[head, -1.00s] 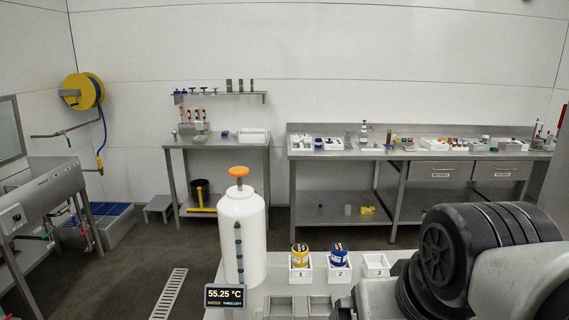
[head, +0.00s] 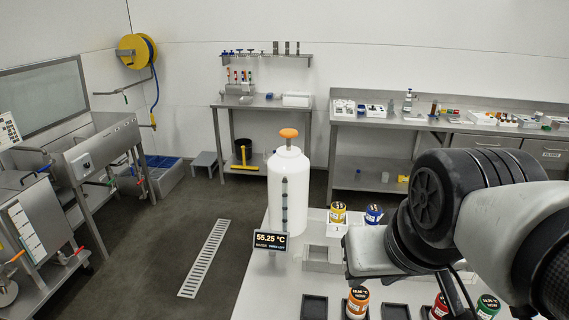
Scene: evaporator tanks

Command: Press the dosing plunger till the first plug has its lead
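A white dosing bottle (head: 289,192) stands upright on the near table. Its orange plunger knob (head: 288,134) sits on a short stem at the top, raised above the bottle. A yellow plug (head: 338,211) stands in a white holder (head: 336,230) right of the bottle. A blue plug (head: 373,213) stands to its right, its holder mostly hidden by my arm. Orange (head: 357,302), red (head: 439,306) and green (head: 487,306) plugs are nearer me. My gripper does not show; only my dark and grey arm links appear at right.
A grey tray (head: 322,258) and black holders (head: 314,307) lie on the near table (head: 283,285). My arm covers its right part. Benches (head: 262,104) with labware line the back wall. A sink unit (head: 105,150) and a floor grate (head: 205,258) are at left.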

